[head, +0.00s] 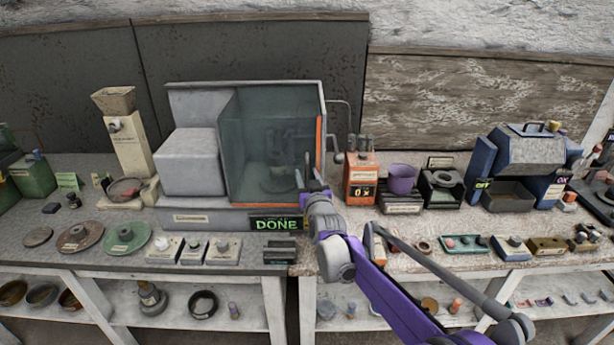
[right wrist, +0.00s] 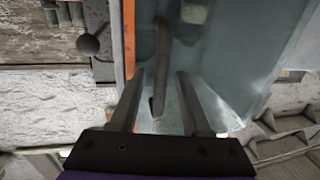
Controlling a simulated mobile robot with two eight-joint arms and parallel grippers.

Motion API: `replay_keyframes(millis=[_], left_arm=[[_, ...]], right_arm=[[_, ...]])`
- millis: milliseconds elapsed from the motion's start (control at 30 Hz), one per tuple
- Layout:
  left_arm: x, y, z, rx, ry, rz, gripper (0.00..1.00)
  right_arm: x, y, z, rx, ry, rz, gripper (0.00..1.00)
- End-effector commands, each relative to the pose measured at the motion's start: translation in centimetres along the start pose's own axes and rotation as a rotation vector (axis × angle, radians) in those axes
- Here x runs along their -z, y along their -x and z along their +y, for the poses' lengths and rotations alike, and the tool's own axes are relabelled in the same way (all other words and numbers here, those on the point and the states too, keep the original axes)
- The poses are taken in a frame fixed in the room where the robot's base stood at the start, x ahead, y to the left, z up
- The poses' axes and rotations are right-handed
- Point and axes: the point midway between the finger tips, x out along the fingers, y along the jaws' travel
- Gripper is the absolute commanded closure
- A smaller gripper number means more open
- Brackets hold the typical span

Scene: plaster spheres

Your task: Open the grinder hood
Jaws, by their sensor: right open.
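The grinder (head: 190,160) is a grey machine in the middle of the bench. Its hood (head: 262,140) is a tinted clear cover with an orange strip along its right edge, and it looks closed. A green DONE sign (head: 276,224) is lit on its base. My right gripper (head: 307,172) is open in front of the hood's lower right part. In the right wrist view a dark upright bar (right wrist: 162,60), apparently the hood's handle, shows between the open fingers (right wrist: 160,88). I cannot tell whether they touch it. My left gripper is not in view.
Right of the grinder stand an orange box (head: 360,180) with a small display and a purple cup (head: 402,178). A blue machine (head: 525,165) stands farther right. Discs (head: 126,236) and small blocks (head: 222,250) line the front edge. A wall panel is close behind.

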Motion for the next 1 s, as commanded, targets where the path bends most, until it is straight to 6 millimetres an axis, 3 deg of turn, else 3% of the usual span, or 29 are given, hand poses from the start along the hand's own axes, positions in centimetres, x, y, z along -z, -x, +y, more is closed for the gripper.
replay_keyframes(millis=[67, 333, 1000], left_arm=[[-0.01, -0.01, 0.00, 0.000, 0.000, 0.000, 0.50], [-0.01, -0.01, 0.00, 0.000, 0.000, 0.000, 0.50], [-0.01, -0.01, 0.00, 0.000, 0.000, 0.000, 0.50]], right_arm=[[-0.01, 0.02, 0.00, 0.000, 0.000, 0.000, 0.53], [0.00, 0.04, 0.00, 0.000, 0.000, 0.000, 1.00], [0.01, 0.05, 0.00, 0.000, 0.000, 0.000, 1.00]])
